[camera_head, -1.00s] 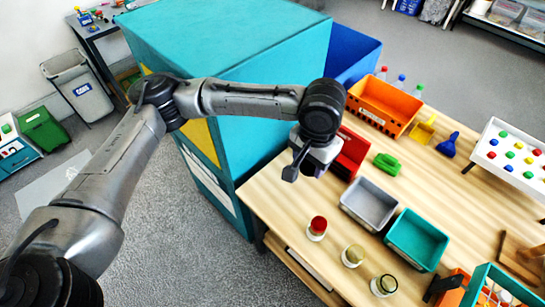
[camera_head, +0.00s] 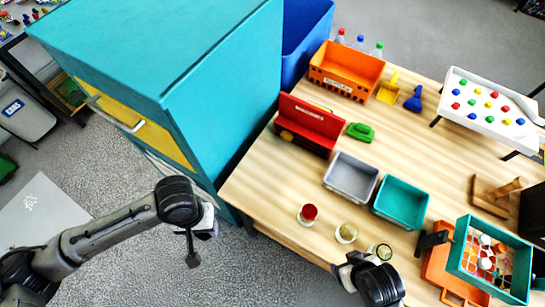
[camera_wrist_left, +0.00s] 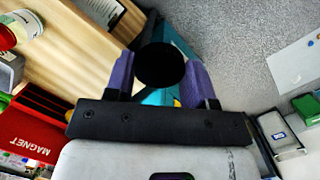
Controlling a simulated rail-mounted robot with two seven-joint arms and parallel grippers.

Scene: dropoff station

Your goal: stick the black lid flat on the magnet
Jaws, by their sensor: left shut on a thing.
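The red magnet holder (camera_head: 308,122) stands on the wooden table beside the teal cabinet; its "MAGNET" lettering shows in the left wrist view (camera_wrist_left: 30,130). My left gripper (camera_head: 192,245) is out over the grey floor, left of the table and away from the magnet. In the left wrist view its purple fingers (camera_wrist_left: 160,85) are shut on the round black lid (camera_wrist_left: 160,65), which faces that camera as a dark disc. My right gripper (camera_head: 346,270) is near the table's front edge, below the jars; its fingers are too unclear to read.
The teal cabinet (camera_head: 160,60) stands between the left arm and the table's back. Jars with red (camera_head: 308,213) and yellowish (camera_head: 346,232) tops and a glass jar (camera_head: 380,251) line the front edge. Grey (camera_head: 351,178) and teal (camera_head: 401,202) bins stand behind them.

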